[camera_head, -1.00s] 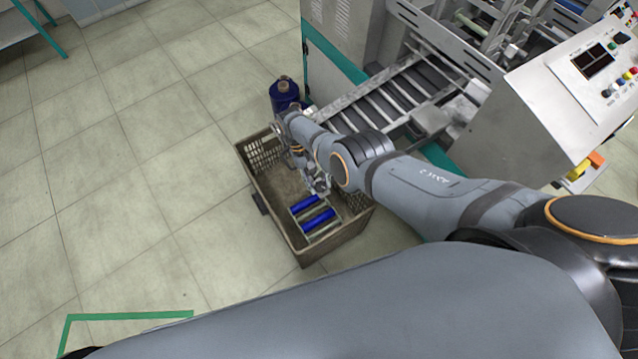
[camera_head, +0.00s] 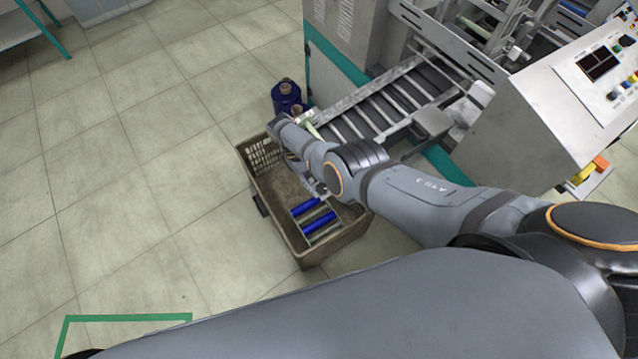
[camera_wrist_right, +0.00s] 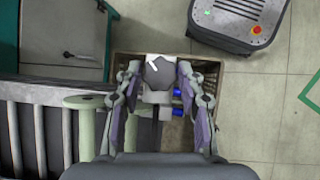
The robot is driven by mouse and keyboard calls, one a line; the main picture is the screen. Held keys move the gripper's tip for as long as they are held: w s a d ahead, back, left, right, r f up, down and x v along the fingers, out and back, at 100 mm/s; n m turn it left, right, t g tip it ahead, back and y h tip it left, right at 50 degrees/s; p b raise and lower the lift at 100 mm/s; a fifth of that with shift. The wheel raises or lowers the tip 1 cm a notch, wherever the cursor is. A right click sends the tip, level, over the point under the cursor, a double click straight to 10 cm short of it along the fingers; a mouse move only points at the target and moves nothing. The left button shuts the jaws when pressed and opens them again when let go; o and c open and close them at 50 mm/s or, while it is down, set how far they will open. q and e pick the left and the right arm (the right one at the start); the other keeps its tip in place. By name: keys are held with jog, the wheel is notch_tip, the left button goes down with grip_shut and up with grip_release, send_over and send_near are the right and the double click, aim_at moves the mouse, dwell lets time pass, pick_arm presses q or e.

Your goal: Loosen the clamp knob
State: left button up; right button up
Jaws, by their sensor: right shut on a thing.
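The clamp knob (camera_wrist_right: 160,72) is a dark grey, many-sided knob with a white mark, on a light block. It shows in the right wrist view between the fingers of my right gripper (camera_wrist_right: 160,80). The fingers are closed in on both its sides. In the head view my right gripper (camera_head: 310,180) is over the crate, mostly hidden by its own wrist, and the knob cannot be made out there. A large grey link of my own arm crosses the bottom of the head view. My left gripper is not in view.
A brown crate (camera_head: 281,234) holds blue bobbins (camera_head: 318,222) below my right wrist. The machine with a roller conveyor (camera_head: 385,105) and a control panel (camera_head: 600,65) is close on the right. The floor at left is clear.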

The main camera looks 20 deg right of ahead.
jog(key=o, duration=0.9)
jog(key=shift+f, duration=0.1)
